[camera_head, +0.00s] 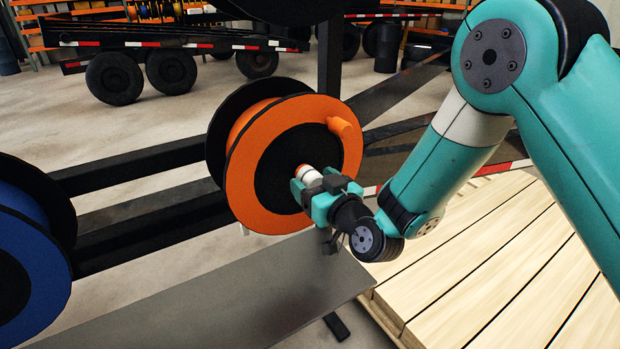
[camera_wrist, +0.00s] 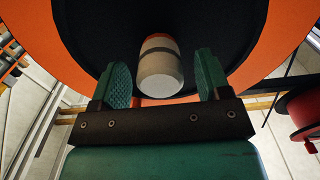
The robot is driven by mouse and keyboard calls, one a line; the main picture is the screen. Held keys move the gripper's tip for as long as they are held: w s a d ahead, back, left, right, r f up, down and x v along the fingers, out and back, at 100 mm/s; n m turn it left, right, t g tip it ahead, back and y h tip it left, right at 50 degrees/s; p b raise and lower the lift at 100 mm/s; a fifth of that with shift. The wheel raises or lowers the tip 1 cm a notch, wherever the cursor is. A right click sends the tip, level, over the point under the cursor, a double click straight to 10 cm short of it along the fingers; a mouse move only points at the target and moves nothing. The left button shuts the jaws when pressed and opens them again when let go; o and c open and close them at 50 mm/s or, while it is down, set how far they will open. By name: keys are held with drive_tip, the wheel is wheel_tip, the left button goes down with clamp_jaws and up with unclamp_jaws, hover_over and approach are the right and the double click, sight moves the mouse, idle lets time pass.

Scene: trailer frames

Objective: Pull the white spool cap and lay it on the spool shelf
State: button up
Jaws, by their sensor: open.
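The white spool cap (camera_head: 309,175) sticks out from the black centre of the orange spool (camera_head: 246,185). In the wrist view the cap (camera_wrist: 159,72) is a pale cylinder with an orange band at its base. My gripper (camera_head: 312,188) is at the cap. In the wrist view its green fingers (camera_wrist: 164,82) stand apart on either side of the cap, with a gap visible at each side. The spool shelf, which seems to be the flat grey plate (camera_head: 220,300), lies below the spool and looks empty.
A blue spool (camera_head: 35,265) is at the left. An orange knob (camera_head: 340,127) juts from the orange spool's face, above the gripper. Dark frame rails (camera_head: 130,165) run behind. Stacked planks (camera_head: 480,270) lie at the right, under my arm. A red spool (camera_wrist: 304,112) shows in the wrist view.

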idle(0.9)
drive_tip(key=c, duration=1.2)
drive_tip(key=shift+s+d+f+b, duration=0.1)
drive_tip(key=shift+s+b, duration=0.05)
drive_tip(key=shift+b, duration=0.25)
drive_tip(key=shift+s+d+b, duration=0.2)
drive_tip(key=shift+s+b, duration=0.05)
drive_tip(key=shift+b, duration=0.25)
drive_tip(key=shift+s+d+b, duration=0.3)
drive_tip(key=shift+s+b, duration=0.2)
drive_tip(key=shift+b, duration=0.35)
drive_tip(key=shift+s+d, duration=0.1)
drive_tip(key=shift+b+v, duration=1.8)
drive_tip(key=shift+b, duration=0.45)
